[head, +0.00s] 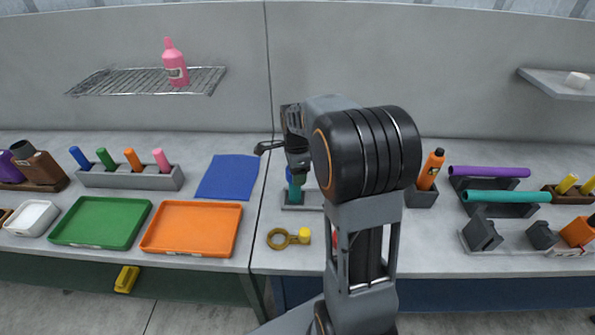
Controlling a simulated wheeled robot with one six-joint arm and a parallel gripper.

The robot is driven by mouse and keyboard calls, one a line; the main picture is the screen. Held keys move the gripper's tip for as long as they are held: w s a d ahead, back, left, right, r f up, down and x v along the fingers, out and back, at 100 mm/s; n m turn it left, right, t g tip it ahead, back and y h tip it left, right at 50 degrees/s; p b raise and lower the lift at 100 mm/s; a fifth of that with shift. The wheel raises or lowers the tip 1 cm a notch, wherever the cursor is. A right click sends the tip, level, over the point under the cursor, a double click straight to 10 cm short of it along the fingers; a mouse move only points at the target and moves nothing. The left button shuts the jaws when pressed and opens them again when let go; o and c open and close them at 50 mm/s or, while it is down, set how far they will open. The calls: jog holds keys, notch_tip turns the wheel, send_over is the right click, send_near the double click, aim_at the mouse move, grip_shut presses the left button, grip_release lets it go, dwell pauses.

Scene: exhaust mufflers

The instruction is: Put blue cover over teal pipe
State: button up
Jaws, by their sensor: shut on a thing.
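My gripper (296,168) points down at the centre of the head view, partly behind my own arm. It is shut on a small blue piece, which looks like the blue cover (289,174); only its left side shows. A short teal pipe (295,193) stands upright directly below it in a grey holder (291,206). The cover is at the pipe's top, but I cannot tell whether it touches or surrounds it. A longer teal tube (506,197) lies on a dark stand at the right.
An orange bottle (431,169) stands right of my arm, near a purple tube (488,171). A brass ring with a yellow knob (284,238) lies in front of the holder. A blue mat (228,177), orange tray (192,228) and green tray (100,221) are at the left.

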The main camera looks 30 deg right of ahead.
jog(key=o, duration=0.9)
jog(key=shift+o, duration=0.2)
jog(key=shift+r, duration=0.1)
